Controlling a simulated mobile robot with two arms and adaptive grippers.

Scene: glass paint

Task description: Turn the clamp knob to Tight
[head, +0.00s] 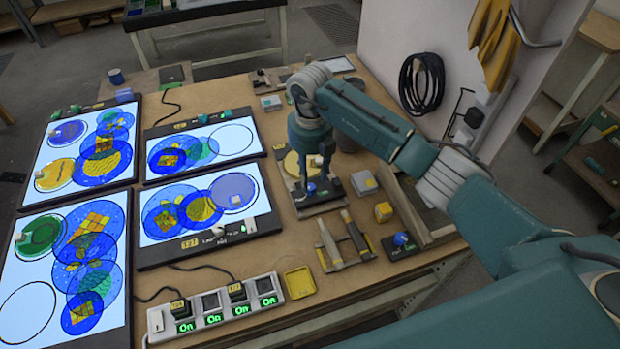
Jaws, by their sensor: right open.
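My right gripper (311,181) points down over a dark plate (322,207) in the middle of the workbench. Its two fingers are apart, one on each side of a small blue knob (311,189) on that plate. I cannot tell whether they touch it. A second blue knob (402,240) sits on a black base with small lettering near the bench's right edge. No readable Tight mark shows, so I cannot tell for sure which knob is the clamp's. My left gripper is not in view.
Lit panels with coloured glass discs (207,207) fill the left side. A power strip (215,305) with several "On" lights and a yellow tray (299,283) lie at the front. Tools (343,238), a grey block (364,183) and a yellow block (383,212) stand near the gripper.

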